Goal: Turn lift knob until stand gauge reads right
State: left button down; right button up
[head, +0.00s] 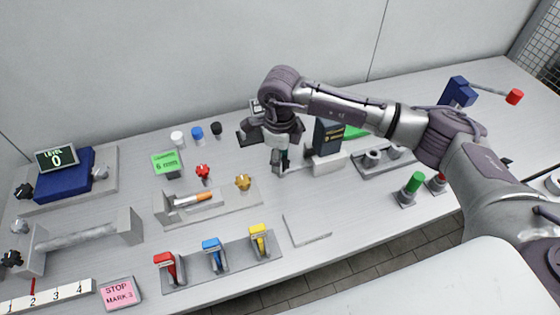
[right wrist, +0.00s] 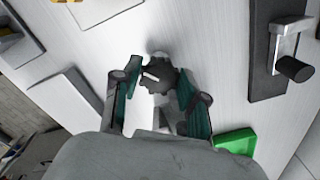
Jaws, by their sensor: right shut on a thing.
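My right gripper (head: 280,163) points down at the left side of a small stand with a pale grey base (head: 328,165) and a dark upright block. The block carries a small gauge display (head: 333,136) with yellowish marks too small to read. In the right wrist view my right gripper (right wrist: 160,88) has its fingers closed around a dark lobed knob (right wrist: 157,72) with a white mark. The fingers and arm hide much of this knob in the head view. My left gripper is not in view.
A green card (head: 166,164) reads 6 mm. A pink card (head: 120,292) reads STOP MARK 3. A display (head: 56,159) reads LEVEL 0. Several levers, including a yellow one (head: 259,238), stand in front. A flat pale plate (head: 306,229) lies near the front edge.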

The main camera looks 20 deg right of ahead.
jog(key=shift+w+m+b, duration=0.1)
jog(key=shift+m+b, duration=0.3)
jog(key=shift+m, duration=0.7)
jog(key=o, duration=1.1)
jog(key=shift+o, duration=0.2)
notch_tip(320, 180, up, 12)
